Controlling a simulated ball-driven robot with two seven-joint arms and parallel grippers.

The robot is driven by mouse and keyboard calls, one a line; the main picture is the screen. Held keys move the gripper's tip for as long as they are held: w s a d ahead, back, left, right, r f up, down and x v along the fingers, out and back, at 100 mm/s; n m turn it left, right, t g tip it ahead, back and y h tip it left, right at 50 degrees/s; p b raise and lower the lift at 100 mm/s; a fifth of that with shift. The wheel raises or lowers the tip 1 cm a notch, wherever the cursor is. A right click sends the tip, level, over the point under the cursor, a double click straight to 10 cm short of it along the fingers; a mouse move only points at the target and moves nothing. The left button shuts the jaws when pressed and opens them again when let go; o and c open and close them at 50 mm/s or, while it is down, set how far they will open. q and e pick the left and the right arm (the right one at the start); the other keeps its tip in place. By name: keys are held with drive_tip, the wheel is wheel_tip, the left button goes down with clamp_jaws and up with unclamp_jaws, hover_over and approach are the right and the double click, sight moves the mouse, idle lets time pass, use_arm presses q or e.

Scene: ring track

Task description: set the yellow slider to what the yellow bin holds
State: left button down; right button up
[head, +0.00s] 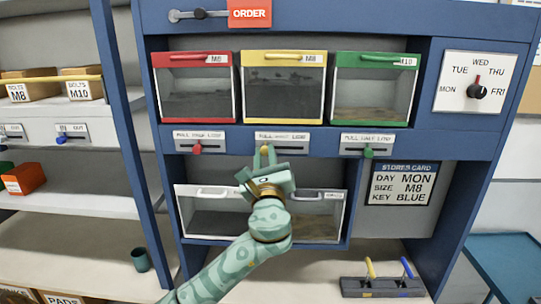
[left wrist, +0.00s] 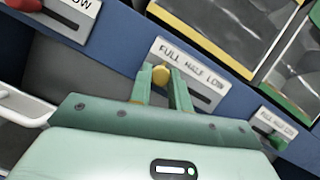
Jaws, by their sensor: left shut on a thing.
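The yellow bin (head: 283,56) is the middle one of the upper row, labelled M8, with a clear front. Dark contents (head: 284,97) show behind its front and appear to reach high up; the exact level is hard to read. Below it is the yellow slider plate (head: 293,143), marked FULL, HALF, LOW; it also shows in the left wrist view (left wrist: 203,66). Its yellow knob (left wrist: 161,75) is at the left end of the slot, at the FULL side. My left gripper (head: 266,160) is shut on this knob, fingers (left wrist: 162,90) on both sides. My right gripper is not in view.
Red (head: 194,59) and green (head: 374,59) bins flank the yellow one, with red (head: 196,148) and green (head: 368,153) slider knobs below. A stores card (head: 401,184) reads MON, M8, BLUE. A day dial (head: 477,91) is at right. Lower bins (head: 207,192) sit behind my arm.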

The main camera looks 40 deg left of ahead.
use_arm(q)
drive_tip(key=c, duration=1.4)
unclamp_jaws()
drive_tip(key=shift+a, duration=0.1)
drive_tip(key=shift+o, duration=0.6)
drive_tip(key=shift+s+a, duration=0.15)
drive_tip(key=b+v, duration=0.5)
drive_tip(key=v, duration=1.1)
drive_tip(key=shift+s, duration=0.15)
drive_tip(key=shift+f, duration=0.15)
